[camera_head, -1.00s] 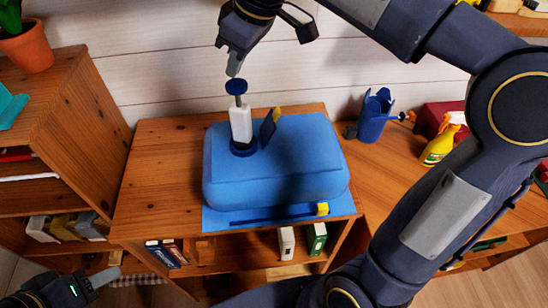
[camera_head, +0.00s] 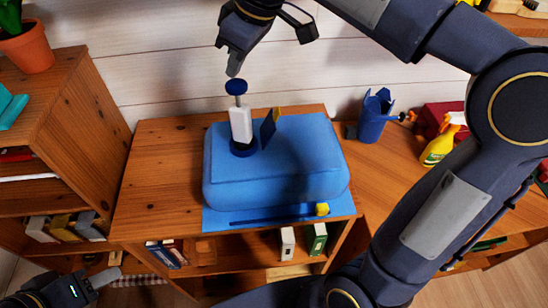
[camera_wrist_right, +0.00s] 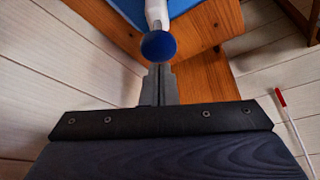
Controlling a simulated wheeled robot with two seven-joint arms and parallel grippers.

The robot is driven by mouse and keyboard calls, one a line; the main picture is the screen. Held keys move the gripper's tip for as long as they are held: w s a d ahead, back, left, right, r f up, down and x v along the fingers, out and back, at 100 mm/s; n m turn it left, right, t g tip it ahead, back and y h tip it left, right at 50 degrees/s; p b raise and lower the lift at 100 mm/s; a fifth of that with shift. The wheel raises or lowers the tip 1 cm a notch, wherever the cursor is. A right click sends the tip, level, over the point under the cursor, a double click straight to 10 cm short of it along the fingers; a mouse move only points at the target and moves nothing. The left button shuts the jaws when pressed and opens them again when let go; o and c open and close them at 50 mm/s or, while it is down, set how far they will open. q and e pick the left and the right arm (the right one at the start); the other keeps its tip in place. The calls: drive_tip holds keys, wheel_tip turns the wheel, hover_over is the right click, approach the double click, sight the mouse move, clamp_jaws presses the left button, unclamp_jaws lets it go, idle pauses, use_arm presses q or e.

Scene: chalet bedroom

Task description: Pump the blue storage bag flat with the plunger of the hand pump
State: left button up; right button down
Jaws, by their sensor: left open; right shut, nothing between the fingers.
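The blue storage bag (camera_head: 290,165) lies puffed up on a low wooden cabinet. The hand pump (camera_head: 240,125), with a white barrel and dark blue base, stands upright on the bag's left part. Its blue plunger knob (camera_head: 236,87) is raised on a short grey rod. My right gripper (camera_head: 233,70) points down, shut and empty, just above the knob. In the right wrist view the knob (camera_wrist_right: 158,46) shows just beyond the closed fingertips (camera_wrist_right: 157,70); I cannot tell if they touch. My left gripper (camera_head: 100,277) is low at the bottom left, away from the bag, and open.
A yellow slider (camera_head: 322,209) sits on the bag's front strip. A dark flap with a yellow edge (camera_head: 269,127) stands beside the pump. A blue container (camera_head: 374,116) and yellow spray bottle (camera_head: 440,147) stand at right. A shelf (camera_head: 75,120) with a potted plant is at left.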

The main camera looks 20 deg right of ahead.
sight(237, 83)
idle(0.5)
drive_tip(key=shift+f+b, duration=2.5)
drive_tip(key=shift+f, duration=0.85)
wheel_tip(237, 83, up, 5)
drive_tip(key=p, duration=0.5)
drive_tip(key=shift+f, duration=0.1)
drive_tip(key=shift+f+b, duration=2.75)
drive_tip(key=shift+f, duration=0.7)
wheel_tip(237, 83, up, 5)
drive_tip(key=p, duration=0.4)
drive_tip(key=shift+p, duration=0.4)
drive_tip(key=shift+f, duration=0.1)
